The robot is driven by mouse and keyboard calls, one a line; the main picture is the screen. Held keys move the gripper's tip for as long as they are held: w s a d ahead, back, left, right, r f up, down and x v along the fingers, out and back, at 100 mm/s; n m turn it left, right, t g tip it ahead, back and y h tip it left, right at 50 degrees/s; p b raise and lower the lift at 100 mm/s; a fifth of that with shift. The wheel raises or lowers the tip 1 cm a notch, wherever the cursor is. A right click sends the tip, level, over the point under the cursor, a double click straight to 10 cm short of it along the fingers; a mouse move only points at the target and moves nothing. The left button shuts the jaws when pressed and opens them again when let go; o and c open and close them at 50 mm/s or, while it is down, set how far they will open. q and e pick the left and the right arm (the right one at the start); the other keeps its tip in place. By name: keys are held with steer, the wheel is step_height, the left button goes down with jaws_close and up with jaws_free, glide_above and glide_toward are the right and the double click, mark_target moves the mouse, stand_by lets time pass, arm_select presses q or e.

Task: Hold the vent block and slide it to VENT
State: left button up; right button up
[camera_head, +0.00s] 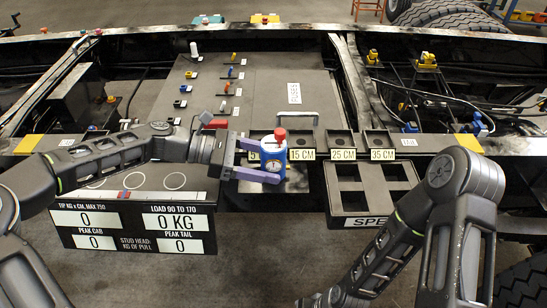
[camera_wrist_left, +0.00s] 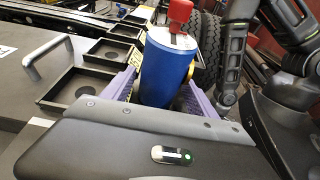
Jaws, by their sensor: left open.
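A blue cylinder (camera_head: 273,166) with a round gauge on its side and a red cap (camera_head: 280,135) on top stands upright by the 5–15 CM labels. It also shows in the left wrist view (camera_wrist_left: 166,72), with its red cap (camera_wrist_left: 180,14). No lettering reading VENT is legible, and I cannot tell which part is the vent block. My left gripper (camera_head: 266,160) is open, its purple fingers on either side of the cylinder; contact is unclear. My right arm (camera_head: 385,250) reaches down to the bottom edge, its gripper out of view.
A metal handle (camera_head: 283,113) stands on the grey panel behind. A display board (camera_head: 135,230) reads 0 KG. Small coloured fittings (camera_head: 185,88) sit at the back left.

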arm_select(q)
steer(key=shift+d+f, duration=0.1)
steer(key=shift+d, duration=0.05)
steer(key=shift+c, duration=0.6)
steer(key=c, duration=0.7)
stand_by(0.4)
